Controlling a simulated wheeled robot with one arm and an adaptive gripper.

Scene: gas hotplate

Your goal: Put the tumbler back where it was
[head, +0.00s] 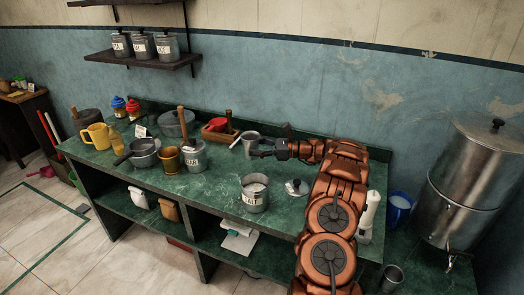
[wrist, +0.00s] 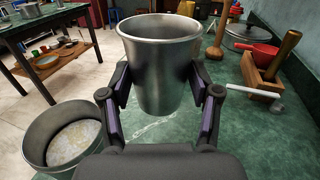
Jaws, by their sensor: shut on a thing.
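A plain steel tumbler (wrist: 160,65) is held upright, mouth up, between the two fingers of my gripper (wrist: 162,92) in the wrist view. The finger pads press on its sides, and it looks empty as far as I can see inside. In the head view the tumbler (head: 249,137) shows at the tip of my gripper (head: 262,147), over the back middle of the green counter (head: 222,190). I cannot tell whether its base touches the counter. Another steel cup (head: 392,278) stands at the lower right, near the urn.
An open canister (head: 255,198) stands near the counter's front, its lid (head: 296,187) beside it. Bare counter lies around the open canister.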

